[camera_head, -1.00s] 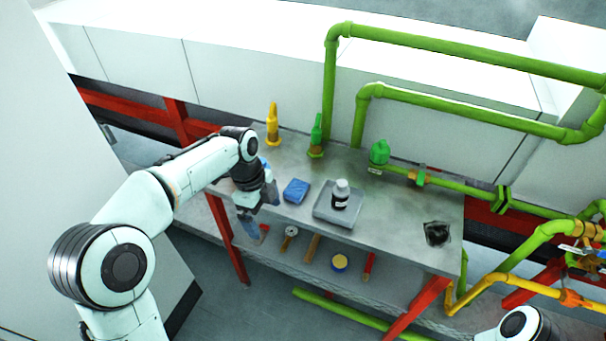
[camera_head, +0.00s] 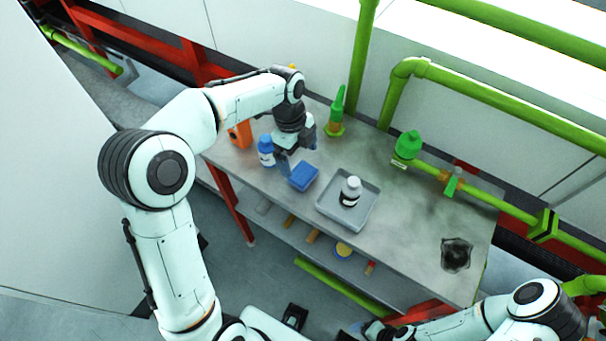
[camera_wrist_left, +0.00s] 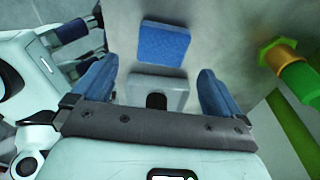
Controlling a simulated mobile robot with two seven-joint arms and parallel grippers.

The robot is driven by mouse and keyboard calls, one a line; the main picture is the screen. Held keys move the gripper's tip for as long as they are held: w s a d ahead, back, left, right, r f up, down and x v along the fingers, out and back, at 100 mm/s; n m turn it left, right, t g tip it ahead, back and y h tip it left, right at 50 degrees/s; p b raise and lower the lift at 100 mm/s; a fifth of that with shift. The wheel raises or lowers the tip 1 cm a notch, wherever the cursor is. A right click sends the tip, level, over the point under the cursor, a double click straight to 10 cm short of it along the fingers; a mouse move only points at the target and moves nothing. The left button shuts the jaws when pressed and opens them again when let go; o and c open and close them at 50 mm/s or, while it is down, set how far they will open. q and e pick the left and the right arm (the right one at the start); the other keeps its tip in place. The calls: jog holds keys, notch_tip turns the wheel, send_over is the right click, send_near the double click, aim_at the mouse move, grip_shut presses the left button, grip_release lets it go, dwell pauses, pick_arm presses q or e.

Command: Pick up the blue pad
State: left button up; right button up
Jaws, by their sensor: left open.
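The blue pad (camera_head: 303,176) lies flat on the grey table, left of a grey tray. My left gripper (camera_head: 297,148) is open and empty, above the table just behind and left of the pad. In the left wrist view the pad (camera_wrist_left: 163,43) shows ahead of the open blue fingers (camera_wrist_left: 155,82), between their lines, with a gap to them. My right arm comes in at the bottom right; its gripper end (camera_head: 372,330) is small and dark at the bottom edge, its jaws unclear.
The grey tray (camera_head: 328,208) holds a white bottle with a black label (camera_head: 350,191). A blue bottle (camera_head: 266,150) and an orange item (camera_head: 240,134) stand left of my gripper. A dark patch (camera_head: 456,254) lies at right.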

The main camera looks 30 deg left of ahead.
aim_at(302, 172)
pick_arm(q)
jog(key=shift+w+d+f, duration=0.1)
jog(key=shift+d+f, duration=0.05)
jog(key=shift+f, duration=0.75)
jog(key=shift+d+f, duration=0.15)
jog(key=shift+f, duration=1.15)
jog(key=shift+d+f, duration=0.15)
jog(key=shift+f, duration=1.15)
jog(key=c, duration=0.9)
